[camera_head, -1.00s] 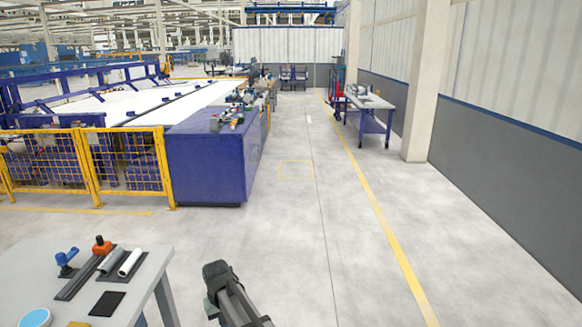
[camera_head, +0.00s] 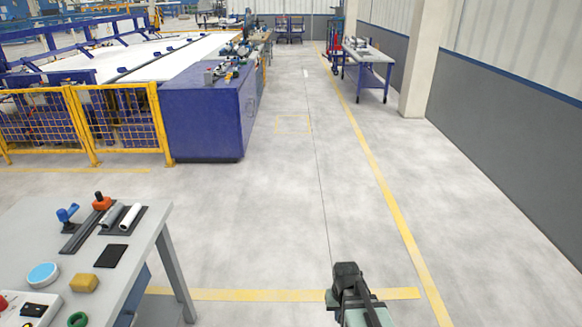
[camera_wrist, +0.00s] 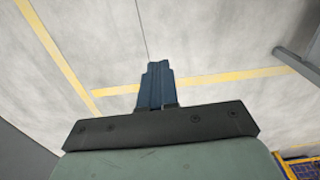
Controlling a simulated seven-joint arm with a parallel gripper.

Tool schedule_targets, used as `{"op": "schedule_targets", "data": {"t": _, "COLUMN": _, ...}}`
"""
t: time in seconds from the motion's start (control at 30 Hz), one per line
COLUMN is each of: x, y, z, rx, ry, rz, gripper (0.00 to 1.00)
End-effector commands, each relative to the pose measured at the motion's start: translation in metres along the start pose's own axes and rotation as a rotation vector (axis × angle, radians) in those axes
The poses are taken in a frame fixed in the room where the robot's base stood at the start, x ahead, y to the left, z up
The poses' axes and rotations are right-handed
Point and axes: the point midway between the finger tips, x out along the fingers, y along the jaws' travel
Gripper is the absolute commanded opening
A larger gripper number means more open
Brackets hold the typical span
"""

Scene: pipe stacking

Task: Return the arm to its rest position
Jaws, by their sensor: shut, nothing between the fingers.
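My gripper (camera_wrist: 156,85) shows in the wrist view with its dark blue fingers together and nothing between them. It is over bare grey floor with yellow lines, clear of the table. In the head view, a dark part of my arm (camera_head: 352,290) shows at the bottom, right of the table. I cannot make out the fingertips there.
A grey table (camera_head: 40,230) stands at lower left. It holds a grey pipe (camera_head: 112,215), a white pipe (camera_head: 130,215), a blue disc (camera_head: 43,274) and a yellow block (camera_head: 84,283). A yellow fence (camera_head: 85,120) and blue cabinet (camera_head: 205,115) stand beyond. The floor ahead is clear.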

Motion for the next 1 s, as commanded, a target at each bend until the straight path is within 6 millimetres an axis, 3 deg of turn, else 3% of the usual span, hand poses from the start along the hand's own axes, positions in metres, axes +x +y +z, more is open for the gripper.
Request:
{"op": "schedule_targets", "data": {"t": 0.1, "x": 0.003, "y": 0.020, "z": 0.018, "rx": 0.037, "ry": 0.000, "rz": 0.000, "gripper": 0.00}}
{"op": "schedule_targets", "data": {"t": 0.47, "x": 0.058, "y": 0.015, "z": 0.062, "rx": 0.031, "ry": -0.117, "rz": -0.001, "gripper": 0.00}}
{"op": "schedule_targets", "data": {"t": 1.0, "x": 0.157, "y": 0.012, "z": 0.196, "rx": 0.032, "ry": -0.388, "rz": -0.005, "gripper": 0.00}}
